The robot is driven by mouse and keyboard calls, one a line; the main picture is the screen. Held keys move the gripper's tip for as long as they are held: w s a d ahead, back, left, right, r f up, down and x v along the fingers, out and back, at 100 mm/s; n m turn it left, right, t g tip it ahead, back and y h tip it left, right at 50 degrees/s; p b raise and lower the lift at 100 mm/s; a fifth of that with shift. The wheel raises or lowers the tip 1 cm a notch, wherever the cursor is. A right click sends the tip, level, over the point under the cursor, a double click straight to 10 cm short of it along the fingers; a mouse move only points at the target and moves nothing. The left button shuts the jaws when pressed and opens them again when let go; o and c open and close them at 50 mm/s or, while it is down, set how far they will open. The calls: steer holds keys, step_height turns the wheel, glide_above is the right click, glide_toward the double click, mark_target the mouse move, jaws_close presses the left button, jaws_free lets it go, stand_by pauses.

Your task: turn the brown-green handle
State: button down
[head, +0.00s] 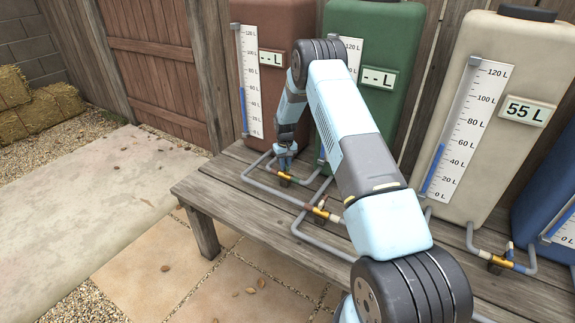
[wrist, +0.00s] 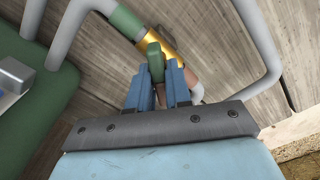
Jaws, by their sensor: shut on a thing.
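The brown-green handle (wrist: 155,62) is a green lever on a brass valve (wrist: 158,42) in the wrist view. The valve's pipe has a green collar (wrist: 127,22) at one end and a brown collar at the other. My gripper (wrist: 159,78) is shut on the handle, with a blue finger on either side of it. In the head view my gripper (head: 285,154) reaches down to the same valve (head: 285,177), low in front of the brown tank (head: 275,20). The handle is largely hidden there by the fingers. Its exact angle to the pipe is hard to tell.
The green tank (head: 400,35) stands right of the brown one; both displays show dashes. The cream tank (head: 480,190) reads 55 L. A second valve (head: 320,211) sits close, right of my gripper. Grey pipes run over the wooden bench (head: 215,178). Paving at left is clear.

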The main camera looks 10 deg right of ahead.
steer(key=n, duration=0.5)
steer(key=shift+s+d+n, duration=0.1)
steer(key=shift+n, duration=0.3)
stand_by(0.4)
steer(key=c, duration=1.1)
jaws_free()
steer(key=shift+r, duration=0.15)
step_height(320, 180, up, 13)
steer(key=shift+r, duration=0.15)
